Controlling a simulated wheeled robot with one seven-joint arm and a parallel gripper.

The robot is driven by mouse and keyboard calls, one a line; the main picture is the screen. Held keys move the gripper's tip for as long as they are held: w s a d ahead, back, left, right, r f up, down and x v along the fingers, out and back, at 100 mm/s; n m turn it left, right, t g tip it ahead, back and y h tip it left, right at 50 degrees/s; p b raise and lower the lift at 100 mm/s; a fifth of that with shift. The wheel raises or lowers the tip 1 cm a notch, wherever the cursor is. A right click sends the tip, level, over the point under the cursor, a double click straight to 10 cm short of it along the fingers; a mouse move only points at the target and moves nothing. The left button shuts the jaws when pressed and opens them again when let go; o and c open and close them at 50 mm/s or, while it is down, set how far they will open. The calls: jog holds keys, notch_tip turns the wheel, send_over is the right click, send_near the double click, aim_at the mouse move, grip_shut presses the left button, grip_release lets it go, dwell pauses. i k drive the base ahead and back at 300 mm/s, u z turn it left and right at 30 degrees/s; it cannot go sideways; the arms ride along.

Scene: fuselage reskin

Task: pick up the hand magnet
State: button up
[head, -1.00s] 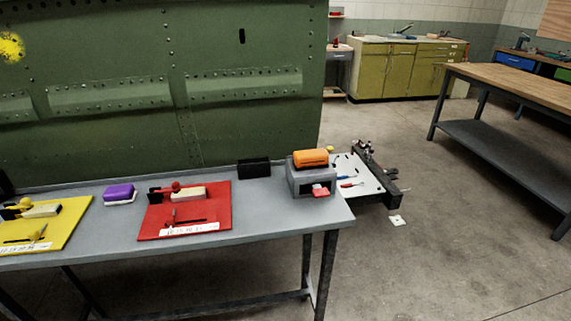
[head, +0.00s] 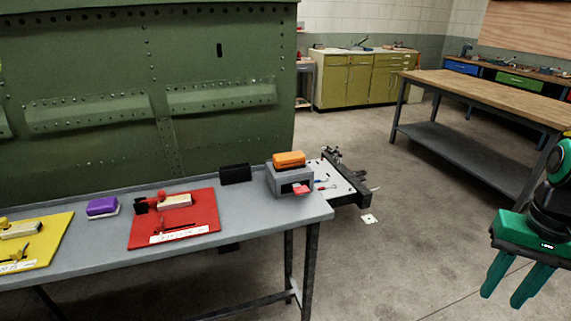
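I cannot tell for sure which thing is the hand magnet. An orange block (head: 289,158) with a dark lower edge lies on top of a grey box (head: 275,184) at the right end of the grey table. A purple block (head: 101,205) with a pale base lies on the table between the yellow and red boards. A black block (head: 236,174) stands at the table's back edge. My gripper (head: 503,298) has teal fingers. It is at the lower right, over the floor, well apart from the table. Its fingers are spread and nothing shows between them.
The grey table (head: 262,221) carries a red board (head: 200,222) and a yellow board (head: 50,250) with tools. A green riveted panel (head: 200,60) rises behind it. A wooden-topped workbench (head: 480,95) stands at the right. Floor between them is mostly clear.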

aim_at(288, 162)
jog(key=u, duration=0.05)
jog(key=i, duration=1)
jog(key=z, duration=0.05)
